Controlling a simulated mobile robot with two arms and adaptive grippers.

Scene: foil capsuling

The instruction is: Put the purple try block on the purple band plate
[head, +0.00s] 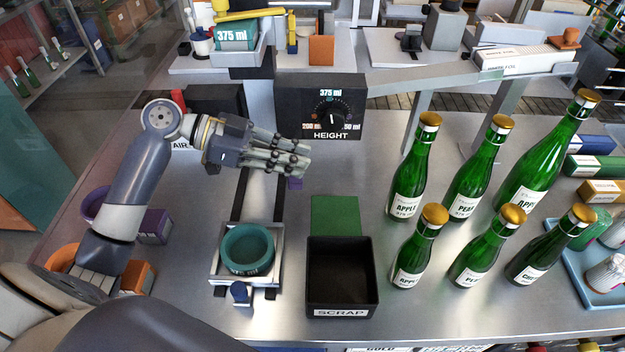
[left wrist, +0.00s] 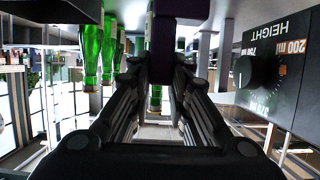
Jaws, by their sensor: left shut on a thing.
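My left gripper (head: 300,160) reaches in from the left, above the metal track in front of the height dial. In the left wrist view the dark purple block (left wrist: 184,35) sits between the fingertips, held clear of the table. At the left, partly behind my arm, are a purple ring (head: 94,204) and a purple piece (head: 155,226) on the table. I cannot tell which is the purple band plate. My right gripper is not in view.
A teal ring (head: 246,249) sits in a metal holder on the track. A black scrap bin (head: 343,308) stands right of it, with a green plate (head: 335,216) behind. Several green bottles (head: 408,190) stand to the right. The height dial (head: 320,107) is close behind my gripper.

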